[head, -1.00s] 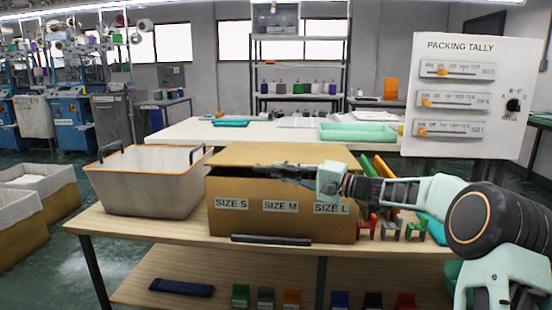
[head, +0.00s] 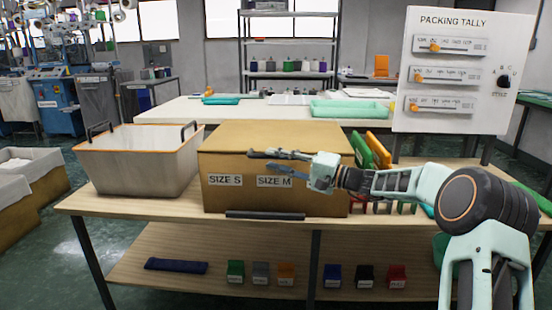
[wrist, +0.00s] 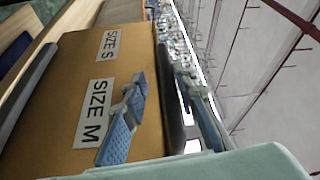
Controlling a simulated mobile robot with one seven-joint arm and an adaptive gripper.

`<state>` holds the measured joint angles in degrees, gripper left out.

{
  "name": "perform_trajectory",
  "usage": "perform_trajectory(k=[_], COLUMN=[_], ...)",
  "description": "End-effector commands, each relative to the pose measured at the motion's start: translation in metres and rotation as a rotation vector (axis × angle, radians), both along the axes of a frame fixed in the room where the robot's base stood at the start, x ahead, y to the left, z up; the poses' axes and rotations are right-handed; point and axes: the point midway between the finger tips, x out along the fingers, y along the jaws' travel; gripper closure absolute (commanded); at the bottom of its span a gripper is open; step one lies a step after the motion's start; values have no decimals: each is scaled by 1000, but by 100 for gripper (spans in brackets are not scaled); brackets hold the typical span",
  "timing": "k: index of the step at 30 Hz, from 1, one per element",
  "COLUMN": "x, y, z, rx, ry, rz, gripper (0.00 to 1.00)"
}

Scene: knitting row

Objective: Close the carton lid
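The brown carton (head: 235,193) stands on the wooden table, its front labelled SIZE S and SIZE M; my gripper hides the area to the right of these. Its lid (head: 270,134) looks flat across the top; I cannot tell if it is fully seated. My gripper (head: 262,161) reaches in from the right, across the upper front of the carton. Its fingers are apart, one near the top edge and one before the front face. In the wrist view, my gripper (wrist: 162,82) shows its fingers spread beside the carton front (wrist: 75,75), with nothing clearly held.
A grey bin (head: 140,165) with dark handles stands left of the carton. A dark bar (head: 265,215) lies in front of it. Green and orange items (head: 372,150) stand at its right. The packing tally board (head: 462,70) rises behind right. Small coloured boxes sit on the lower shelf.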

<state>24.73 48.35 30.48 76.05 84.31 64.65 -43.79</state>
Motion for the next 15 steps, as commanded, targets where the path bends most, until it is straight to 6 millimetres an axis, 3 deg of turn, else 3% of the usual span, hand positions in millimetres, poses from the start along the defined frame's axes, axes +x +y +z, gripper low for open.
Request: perform_trajectory(k=[10, 15], x=[-1, -9], y=[-3, -24], z=[2, 1], rx=[2, 3], ry=[-2, -2], rz=[0, -3], gripper=[71, 71])
